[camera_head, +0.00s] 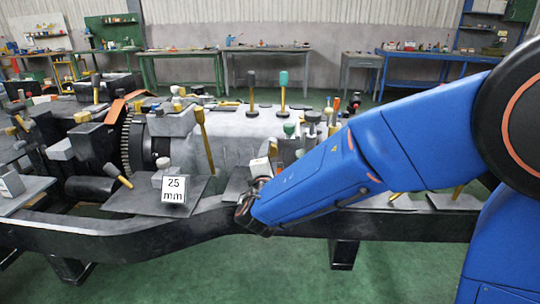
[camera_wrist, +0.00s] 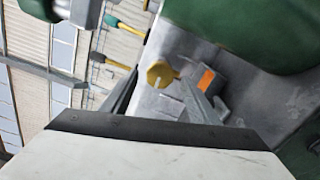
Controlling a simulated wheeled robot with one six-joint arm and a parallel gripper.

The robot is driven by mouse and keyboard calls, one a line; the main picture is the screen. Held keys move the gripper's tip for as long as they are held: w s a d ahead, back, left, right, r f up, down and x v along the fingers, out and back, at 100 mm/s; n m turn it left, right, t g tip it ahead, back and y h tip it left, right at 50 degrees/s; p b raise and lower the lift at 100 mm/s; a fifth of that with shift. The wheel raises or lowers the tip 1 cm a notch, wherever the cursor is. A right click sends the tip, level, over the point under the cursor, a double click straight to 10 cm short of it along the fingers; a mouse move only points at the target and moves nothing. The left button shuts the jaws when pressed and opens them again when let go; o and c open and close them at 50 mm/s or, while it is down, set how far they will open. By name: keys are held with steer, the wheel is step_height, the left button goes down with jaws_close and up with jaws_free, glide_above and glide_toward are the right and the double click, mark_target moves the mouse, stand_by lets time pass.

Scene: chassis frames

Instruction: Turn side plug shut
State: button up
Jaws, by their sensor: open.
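A round yellow plug (camera_wrist: 160,73) with a pale line across its face shows in the wrist view, on the grey side of a machine part. It looks like the side plug. My gripper (camera_wrist: 159,84) is open. Its two grey fingers lie to the left and right of the plug in the picture. I cannot tell whether they touch it. In the head view my blue arm reaches in from the right to the chassis, and its wrist end is beside the grey housing (camera_head: 228,130). The plug cannot be made out there; the arm may hide it.
A black chassis rail (camera_head: 110,236) runs across the front. A white "25 mm" sign (camera_head: 174,189) stands on a dark plate to the left. Several yellow-handled levers rise around the housing. An orange-marked grey block (camera_wrist: 207,80) is close right of the plug. Green floor is clear in front.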

steer(key=s, duration=1.4)
steer(key=shift+s+a, duration=0.25)
steer(key=shift+s, duration=0.05)
